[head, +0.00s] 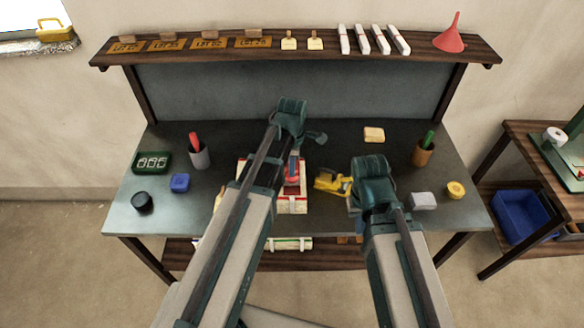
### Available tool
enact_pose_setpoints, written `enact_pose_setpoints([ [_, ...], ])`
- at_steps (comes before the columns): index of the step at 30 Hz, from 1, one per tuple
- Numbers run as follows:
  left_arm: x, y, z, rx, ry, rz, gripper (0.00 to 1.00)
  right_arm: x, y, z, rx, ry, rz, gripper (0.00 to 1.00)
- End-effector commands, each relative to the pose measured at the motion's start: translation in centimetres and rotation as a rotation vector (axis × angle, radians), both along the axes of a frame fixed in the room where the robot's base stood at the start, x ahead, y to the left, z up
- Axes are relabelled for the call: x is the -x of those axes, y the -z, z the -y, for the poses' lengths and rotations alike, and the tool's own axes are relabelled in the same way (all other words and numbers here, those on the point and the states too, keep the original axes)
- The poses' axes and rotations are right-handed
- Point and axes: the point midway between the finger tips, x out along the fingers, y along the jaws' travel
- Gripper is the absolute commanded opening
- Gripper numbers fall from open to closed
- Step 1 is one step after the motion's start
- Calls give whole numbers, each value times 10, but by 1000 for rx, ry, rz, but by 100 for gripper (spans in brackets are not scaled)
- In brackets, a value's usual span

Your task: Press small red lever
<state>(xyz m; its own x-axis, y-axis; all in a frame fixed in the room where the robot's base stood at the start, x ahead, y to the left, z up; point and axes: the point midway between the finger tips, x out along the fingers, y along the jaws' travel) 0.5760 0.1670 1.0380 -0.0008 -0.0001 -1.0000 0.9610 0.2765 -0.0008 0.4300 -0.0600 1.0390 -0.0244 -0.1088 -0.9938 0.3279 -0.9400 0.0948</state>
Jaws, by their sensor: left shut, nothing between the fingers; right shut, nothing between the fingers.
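A small red part (292,178), which looks like the red lever, sits over a whitish block with red and green edges (292,205) in the middle of the bench. My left gripper (292,160) is shut and empty, just above and behind the red part; I cannot tell whether they touch. My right gripper (356,196) is shut and empty, mostly hidden by its teal wrist. A yellow tool (329,183) with dark parts lies between the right wrist and the whitish block. My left forearm hides the left side of the block.
A wooden shelf (200,58) runs above the back.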

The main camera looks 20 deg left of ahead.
Motion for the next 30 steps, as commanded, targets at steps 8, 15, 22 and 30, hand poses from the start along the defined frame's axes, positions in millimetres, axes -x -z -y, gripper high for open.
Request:
enact_pose_setpoints([
  [8, 0, 13, 0, 0, 0, 0, 0, 0, 13, 0, 0, 0, 0, 0],
  [15, 0, 12, 0, 0, 0, 1, 0, 0, 12, 0, 0, 0, 0, 0],
  [22, 6, 17, 1, -12, 0, 42, 0, 0, 18, 0, 0, 0, 0, 0],
  [30, 13, 27, 3, -44, 0, 154, 0, 0, 30, 0, 0, 1, 0, 0],
])
